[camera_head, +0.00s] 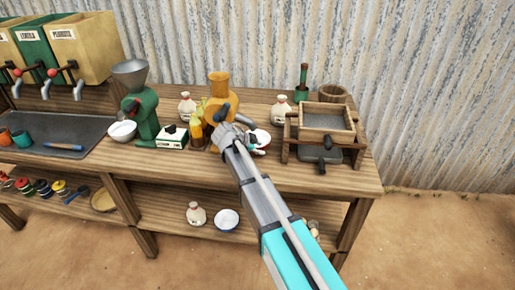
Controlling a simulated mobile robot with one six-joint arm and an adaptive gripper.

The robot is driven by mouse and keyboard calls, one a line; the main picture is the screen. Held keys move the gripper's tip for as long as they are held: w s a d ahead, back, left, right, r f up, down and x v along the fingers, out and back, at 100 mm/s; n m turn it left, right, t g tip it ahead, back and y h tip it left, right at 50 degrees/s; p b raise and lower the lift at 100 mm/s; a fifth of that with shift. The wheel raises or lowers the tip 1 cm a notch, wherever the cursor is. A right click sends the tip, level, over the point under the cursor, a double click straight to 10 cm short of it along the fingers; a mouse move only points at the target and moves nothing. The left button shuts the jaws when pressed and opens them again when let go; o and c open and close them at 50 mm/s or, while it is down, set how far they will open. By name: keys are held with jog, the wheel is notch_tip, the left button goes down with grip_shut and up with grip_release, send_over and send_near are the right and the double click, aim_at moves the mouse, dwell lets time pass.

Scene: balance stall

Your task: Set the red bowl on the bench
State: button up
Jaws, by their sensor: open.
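The red bowl (262,136), white inside with a red outside, shows at the middle of the bench (335,181), to the right of the yellow-orange machine. My arm reaches up from the lower right, and my gripper (252,146) is right beside the bowl, at its left side. The gripper is open. The arm and gripper hide part of the bowl, so I cannot tell whether a finger touches it or whether its base rests on the bench top.
A yellow-orange machine (219,100) stands just left of my gripper. A wooden sieve frame (326,119) stands to the right. A green grinder (143,108) and white bowl (123,131) are farther left. Bare bench top lies at the front right.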

jog(key=shift+r, duration=0.15)
jog(key=shift+s+a+r+p, duration=0.25)
jog(key=shift+r+p, duration=0.1)
jog(key=shift+p, duration=0.15)
jog(key=p+v, duration=0.7)
jog(key=v, duration=0.4)
jog(key=shift+a, duration=0.25)
dwell(0.4)
